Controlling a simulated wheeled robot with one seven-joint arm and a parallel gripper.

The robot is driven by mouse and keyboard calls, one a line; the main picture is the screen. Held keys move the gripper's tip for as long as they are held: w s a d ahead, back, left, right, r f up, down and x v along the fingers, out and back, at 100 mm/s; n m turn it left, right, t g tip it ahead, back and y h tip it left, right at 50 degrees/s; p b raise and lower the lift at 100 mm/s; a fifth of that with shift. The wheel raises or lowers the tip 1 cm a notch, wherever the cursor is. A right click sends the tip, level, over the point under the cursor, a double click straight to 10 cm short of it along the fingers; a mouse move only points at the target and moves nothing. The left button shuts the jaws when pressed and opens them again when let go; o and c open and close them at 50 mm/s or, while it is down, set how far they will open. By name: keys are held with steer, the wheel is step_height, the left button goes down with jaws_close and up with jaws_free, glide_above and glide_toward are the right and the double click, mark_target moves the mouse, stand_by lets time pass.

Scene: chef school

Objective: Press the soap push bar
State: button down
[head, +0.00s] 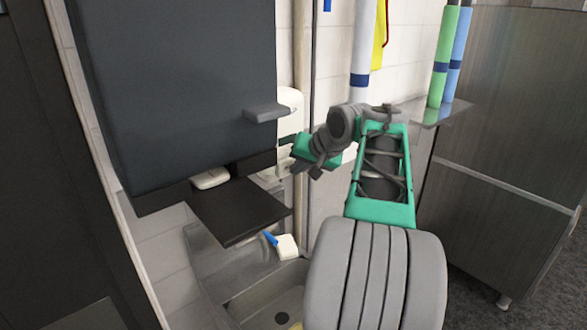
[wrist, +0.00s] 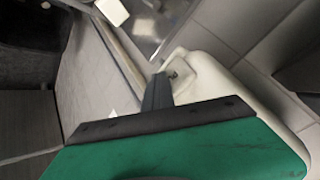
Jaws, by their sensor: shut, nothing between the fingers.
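The white soap dispenser (head: 291,103) is on the tiled wall, partly hidden by the dark cabinet and my arm. In the wrist view the dispenser (wrist: 205,75) fills the right of centre, with a pale recessed part and a small dark spot at its near end. I cannot clearly make out the push bar. My gripper (head: 285,141) is beside the dispenser in the head view, its tip partly lost against the cabinet. In the wrist view my gripper (wrist: 160,84) is shut and empty, its fingers overlapping the dispenser's edge. I cannot tell whether they touch it.
A large dark cabinet (head: 175,80) with a grey ledge (head: 267,112) stands close left of my gripper. A dark shelf (head: 240,210) lies below. A metal sink (head: 270,300) and a blue-handled white brush (head: 287,246) are lower down. Coloured rolls (head: 440,60) stand at the right.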

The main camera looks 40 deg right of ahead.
stand_by(0.4)
steer(key=shift+s, duration=1.2)
steer(key=s, duration=0.5)
steer(key=shift+d, duration=0.1)
